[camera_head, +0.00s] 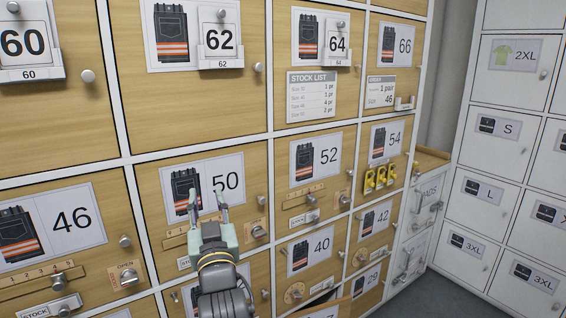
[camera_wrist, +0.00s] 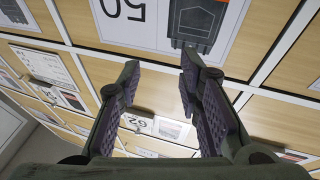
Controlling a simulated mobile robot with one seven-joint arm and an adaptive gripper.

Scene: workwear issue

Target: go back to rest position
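My gripper (camera_head: 208,206) is raised in front of the locker door marked 50 (camera_head: 204,184) in the head view. Its two fingers point up toward the trousers picture on that door's label. In the wrist view my gripper (camera_wrist: 154,78) has its fingers spread apart with nothing between them. The 50 label (camera_wrist: 155,22) shows upside down beyond the fingertips. I cannot tell exactly how far the fingertips are from the door.
Wooden locker doors with knobs and latches fill the front, among them door 46 (camera_head: 62,225) and door 52 (camera_head: 316,160). Yellow tags (camera_head: 380,178) hang on door 54. White lockers (camera_head: 505,140) stand at the right. Grey floor (camera_head: 450,294) shows at lower right.

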